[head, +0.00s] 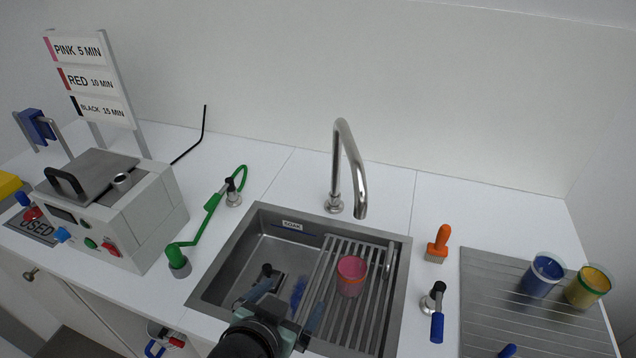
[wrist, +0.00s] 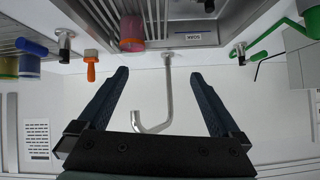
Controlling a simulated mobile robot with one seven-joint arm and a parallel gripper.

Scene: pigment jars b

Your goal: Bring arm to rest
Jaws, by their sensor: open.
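My gripper (head: 288,303) is low over the front of the sink in the head view. In the wrist view its two dark blue fingers (wrist: 159,78) are spread wide with nothing between them; the tap shows beyond the gap. The wrist picture appears upside down. A pink jar (head: 351,276) stands on the slatted rack (head: 330,320) over the right part of the sink, right of my gripper and apart from it. It also shows at the top of the wrist view. My arm hides part of the sink's front edge.
The curved steel tap (head: 345,165) rises behind the sink (head: 230,265). A blue jar (head: 541,277) and a yellow jar (head: 587,288) stand on the ridged drainboard (head: 490,300). An orange brush (head: 438,243) is beside it. A grey box (head: 135,220) stands left; a green hose (head: 205,215) is nearer the sink.

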